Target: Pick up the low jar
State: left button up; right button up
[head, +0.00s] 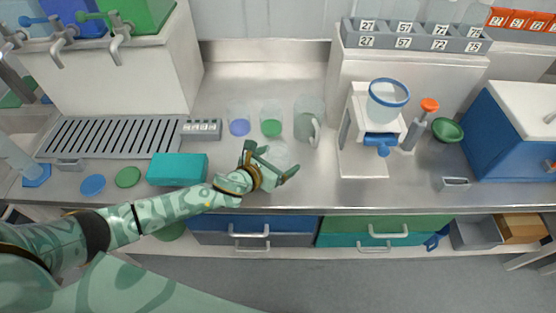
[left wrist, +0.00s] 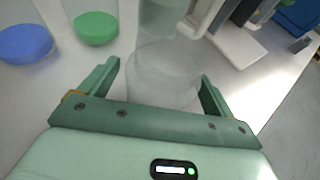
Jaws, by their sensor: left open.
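The low jar is a clear, squat glass vessel (left wrist: 165,75) that stands on the steel counter between the two fingers of my left gripper (left wrist: 160,82) in the left wrist view. In the head view it shows faintly (head: 275,153) beside my left gripper (head: 271,161). The fingers are open, one on each side of the jar, with gaps that look small. I cannot tell whether either finger touches it. The lower part of the jar is partly hidden by the gripper body. My right gripper is not in view.
Glass vessels with blue (head: 240,127) and green (head: 271,127) contents stand behind, beside a clear mug (head: 308,122). A teal box (head: 177,169) lies left of my gripper. A white stand (head: 362,160) is on the right. The counter's front edge is close.

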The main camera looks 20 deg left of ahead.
pick_arm(q)
jog(key=c, duration=1.1)
jog(key=shift+o, duration=0.2)
